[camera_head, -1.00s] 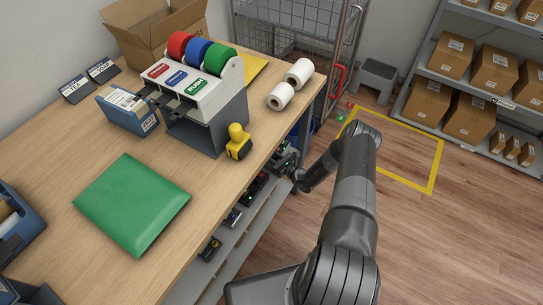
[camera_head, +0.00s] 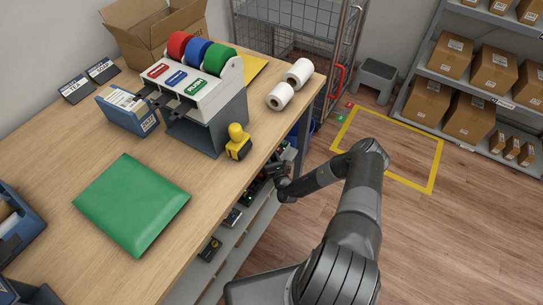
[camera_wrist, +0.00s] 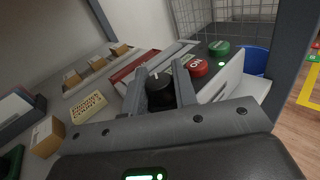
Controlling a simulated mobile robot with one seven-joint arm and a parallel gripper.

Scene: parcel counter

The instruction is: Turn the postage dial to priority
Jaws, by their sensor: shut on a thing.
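A dark round knob (camera_wrist: 159,91) with a pale pointer mark on top, which I take for the postage dial, sits between my fingers in the wrist view. My gripper (camera_wrist: 160,86) is shut on it, one finger on each side. The dial's printed positions are too small or covered to read, so its setting is unclear. In the head view my gripper (camera_head: 272,172) reaches the control strip below the counter's right edge, and the knob is hidden there.
A red button (camera_wrist: 196,67) and a green button (camera_wrist: 219,47) stand beyond the knob. A yellow keypad (camera_wrist: 88,106) lies left. Above, the counter (camera_head: 70,163) holds a yellow-black hand tool (camera_head: 238,143) near its edge and a green parcel (camera_head: 131,204).

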